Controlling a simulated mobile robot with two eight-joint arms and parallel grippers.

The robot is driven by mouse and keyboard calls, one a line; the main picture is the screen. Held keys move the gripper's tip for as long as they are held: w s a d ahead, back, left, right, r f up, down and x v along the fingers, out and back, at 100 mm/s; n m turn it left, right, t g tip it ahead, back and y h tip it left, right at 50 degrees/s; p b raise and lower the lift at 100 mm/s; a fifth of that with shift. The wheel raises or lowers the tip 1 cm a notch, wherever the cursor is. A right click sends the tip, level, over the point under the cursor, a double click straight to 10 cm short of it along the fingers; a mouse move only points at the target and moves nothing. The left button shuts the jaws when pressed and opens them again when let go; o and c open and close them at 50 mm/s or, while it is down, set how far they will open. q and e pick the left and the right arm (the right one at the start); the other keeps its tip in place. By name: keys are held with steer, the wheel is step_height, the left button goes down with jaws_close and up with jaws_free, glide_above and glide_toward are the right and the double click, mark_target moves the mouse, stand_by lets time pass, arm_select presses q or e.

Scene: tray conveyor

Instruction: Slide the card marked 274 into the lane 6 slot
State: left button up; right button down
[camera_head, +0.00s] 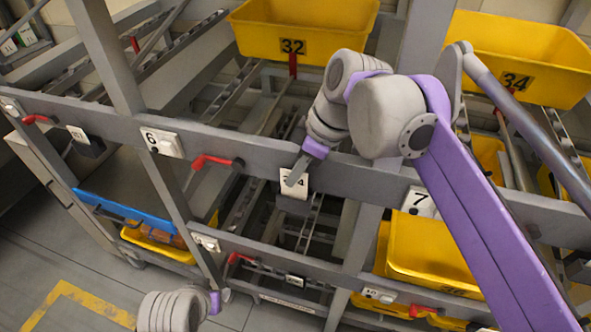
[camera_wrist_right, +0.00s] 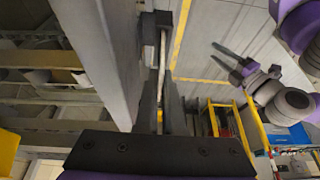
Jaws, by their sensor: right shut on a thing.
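My right gripper (camera_head: 295,177) is shut on a white card (camera_head: 287,187) at the grey front beam. The card's print is partly covered by the fingers; only a final 4 reads clearly. The lane 6 label (camera_head: 163,142) is on the same beam to the left. In the right wrist view, my right gripper (camera_wrist_right: 161,100) holds the card (camera_wrist_right: 162,60) edge-on beside the beam. My left gripper (camera_wrist_right: 216,66) is open and empty, away from the beam.
Red levers (camera_head: 215,161) stick out along the beam. The lane 7 label (camera_head: 419,201) is to the right. Yellow trays (camera_head: 300,22) numbered 32 and 34 (camera_head: 535,50) stand above. Floor at lower left is clear.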

steer(key=shift+f+b, duration=0.45)
steer(key=shift+f, duration=0.75)
steer(key=c, duration=1)
jaws_free()
steer(key=shift+o, duration=0.2)
steer(key=shift+r, duration=0.1)
steer(key=p+v, duration=0.1)
steer(key=v, duration=0.9)
steer(key=shift+r, duration=0.35)
steer(key=shift+d, duration=0.15)
